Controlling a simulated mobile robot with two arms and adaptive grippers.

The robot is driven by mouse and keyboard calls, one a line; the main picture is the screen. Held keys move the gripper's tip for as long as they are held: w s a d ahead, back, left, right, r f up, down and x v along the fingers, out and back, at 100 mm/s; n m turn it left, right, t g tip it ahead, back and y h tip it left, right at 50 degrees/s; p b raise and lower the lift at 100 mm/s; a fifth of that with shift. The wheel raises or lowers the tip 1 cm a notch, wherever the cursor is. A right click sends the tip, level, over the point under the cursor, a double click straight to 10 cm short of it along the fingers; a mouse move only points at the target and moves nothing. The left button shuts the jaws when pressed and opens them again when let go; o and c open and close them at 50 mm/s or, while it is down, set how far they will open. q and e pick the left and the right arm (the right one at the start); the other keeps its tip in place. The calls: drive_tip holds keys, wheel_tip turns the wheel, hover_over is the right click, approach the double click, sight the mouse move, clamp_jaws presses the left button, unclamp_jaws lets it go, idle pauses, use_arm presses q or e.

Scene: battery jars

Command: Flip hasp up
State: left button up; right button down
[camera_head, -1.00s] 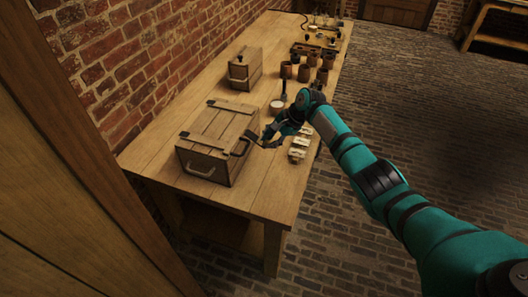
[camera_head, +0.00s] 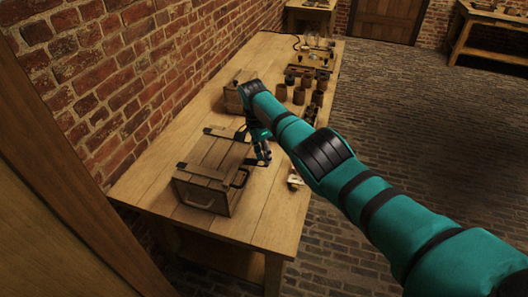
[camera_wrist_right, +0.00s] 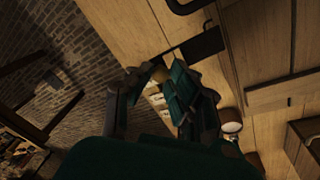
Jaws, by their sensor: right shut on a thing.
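The wooden chest (camera_head: 209,180) stands shut on the near part of the table. In the right wrist view its planks (camera_wrist_right: 265,45) fill the upper right. The hasp (camera_wrist_right: 203,42) shows there as a dark flat plate standing out from the chest, with a narrow strip running toward my fingers. My right gripper (camera_head: 262,151) is at the chest's right side, near the top edge. In the wrist view the right gripper (camera_wrist_right: 163,80) is shut on the hasp; the exact contact is dark and partly hidden. My left gripper is out of view.
A smaller wooden box (camera_head: 233,98) stands farther back, partly behind my right arm. Several brown jars (camera_head: 299,95) stand beyond the arm. Small pale items (camera_head: 294,181) lie right of the chest. A brick wall (camera_head: 100,75) bounds the table's left. The near table corner is clear.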

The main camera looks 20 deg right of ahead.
sight(257, 162)
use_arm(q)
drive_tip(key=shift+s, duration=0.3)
use_arm(e)
drive_tip(key=shift+w+r, duration=0.1)
drive_tip(key=c, duration=1.2)
unclamp_jaws()
drive_tip(key=shift+a, duration=0.1)
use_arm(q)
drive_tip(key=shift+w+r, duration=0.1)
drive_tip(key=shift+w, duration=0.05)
use_arm(e)
drive_tip(key=shift+r, duration=0.2)
wheel_tip(257, 162, up, 11)
drive_tip(key=w+a, duration=0.1)
drive_tip(key=shift+w+a, duration=0.2)
drive_tip(key=shift+a, duration=0.2)
